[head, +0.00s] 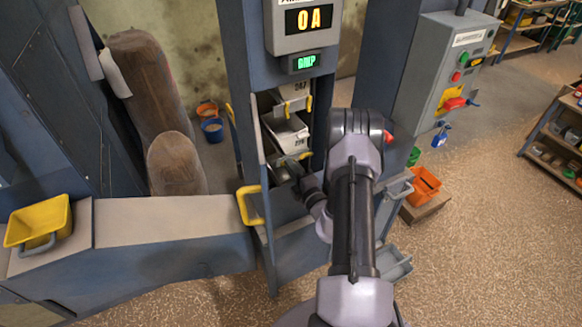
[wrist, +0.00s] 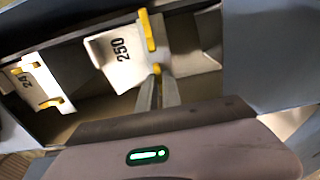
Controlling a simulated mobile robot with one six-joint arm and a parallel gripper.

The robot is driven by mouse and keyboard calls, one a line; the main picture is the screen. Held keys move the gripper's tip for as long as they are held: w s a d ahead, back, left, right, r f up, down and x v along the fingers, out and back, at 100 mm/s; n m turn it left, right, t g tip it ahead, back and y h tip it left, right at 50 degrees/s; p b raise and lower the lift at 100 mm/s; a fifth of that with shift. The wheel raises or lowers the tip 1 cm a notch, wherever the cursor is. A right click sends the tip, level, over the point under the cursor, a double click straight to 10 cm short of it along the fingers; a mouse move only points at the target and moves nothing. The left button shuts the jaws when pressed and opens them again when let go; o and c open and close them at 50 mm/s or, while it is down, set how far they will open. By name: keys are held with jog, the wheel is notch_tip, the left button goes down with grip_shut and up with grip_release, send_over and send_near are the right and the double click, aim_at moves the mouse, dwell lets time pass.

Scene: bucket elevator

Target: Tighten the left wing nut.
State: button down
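A white elevator bucket (wrist: 103,47) marked 250 is in the open casing in the wrist view. It carries a long yellow fitting (wrist: 149,30) and a small yellow piece (wrist: 156,69), which looks like a wing nut. My gripper (wrist: 158,82) has its two fingertips right at the small piece; they partly cover it. The fingers are close together, but I cannot tell whether they grip it. In the head view a white bucket (head: 285,131) and a yellow wing nut (head: 305,155) show inside the casing. My gripper (head: 286,168) is at its opening, partly hidden.
Another white bucket (wrist: 37,82) with yellow fittings sits beside it. The casing walls leave little room. A display (head: 309,19) reading 0A hangs above. A control box (head: 446,65) is at the right.

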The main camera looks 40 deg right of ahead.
jog(key=shift+m+p, duration=0.35)
jog(key=shift+m, duration=0.05)
jog(key=m+p, duration=0.5)
jog(key=m, duration=1.2)
jog(key=shift+m, duration=0.3)
dwell(0.4)
jog(key=c, duration=1.5)
grip_release()
jog(key=shift+s, duration=0.1)
